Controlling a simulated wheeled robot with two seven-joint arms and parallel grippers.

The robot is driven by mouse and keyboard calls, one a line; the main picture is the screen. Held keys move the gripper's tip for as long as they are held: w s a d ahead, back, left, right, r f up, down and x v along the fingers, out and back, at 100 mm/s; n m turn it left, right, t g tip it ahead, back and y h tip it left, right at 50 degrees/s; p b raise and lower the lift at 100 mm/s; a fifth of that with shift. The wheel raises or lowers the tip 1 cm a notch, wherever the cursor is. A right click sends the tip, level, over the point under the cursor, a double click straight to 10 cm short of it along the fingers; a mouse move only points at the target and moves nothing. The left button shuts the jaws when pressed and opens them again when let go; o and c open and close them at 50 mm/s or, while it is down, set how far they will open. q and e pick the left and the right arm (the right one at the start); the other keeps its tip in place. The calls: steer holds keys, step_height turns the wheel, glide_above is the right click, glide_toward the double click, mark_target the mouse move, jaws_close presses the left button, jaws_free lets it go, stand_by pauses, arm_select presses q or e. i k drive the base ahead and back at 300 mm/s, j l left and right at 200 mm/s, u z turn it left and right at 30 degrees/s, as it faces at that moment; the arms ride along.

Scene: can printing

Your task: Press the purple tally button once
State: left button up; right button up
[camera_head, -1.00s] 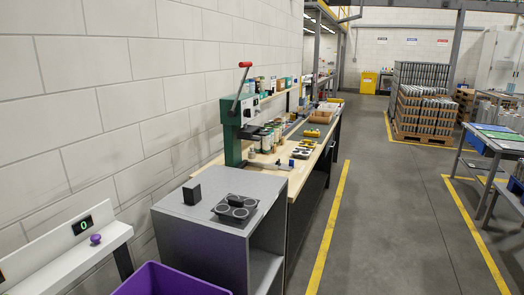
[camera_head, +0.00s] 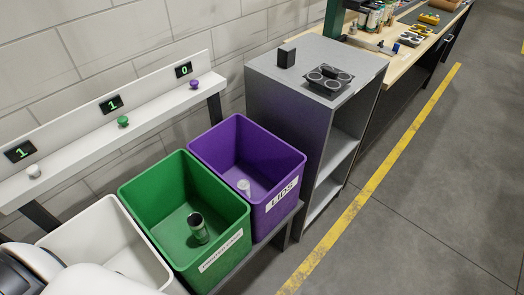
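The purple tally button (camera_head: 194,83) is a small knob on the white shelf (camera_head: 155,108) at the left. The purple button's display (camera_head: 184,70) behind it reads 0. To its left on the same shelf are a green button (camera_head: 123,121) with a display (camera_head: 111,104) reading 1, and a white button (camera_head: 34,171) with a display (camera_head: 20,151) reading 1. Neither gripper can be made out. A white and dark part of my own body shows at the lower left corner.
Below the shelf stand a purple bin (camera_head: 232,128) marked LIDS with a small pale item inside, a green bin (camera_head: 160,190) holding a can (camera_head: 198,228), and a white bin (camera_head: 88,225). A grey cabinet (camera_head: 285,110) bears a black holder (camera_head: 329,80). The floor at right is clear.

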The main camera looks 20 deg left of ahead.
mark_target(194, 83)
steer(key=k+u, duration=0.2)
steer(key=u, duration=0.2)
steer(key=k+j+u, duration=0.15)
steer(key=u, duration=0.3)
steer(key=k+j+u, duration=0.15)
steer(key=u, duration=0.25)
steer(key=k, duration=0.05)
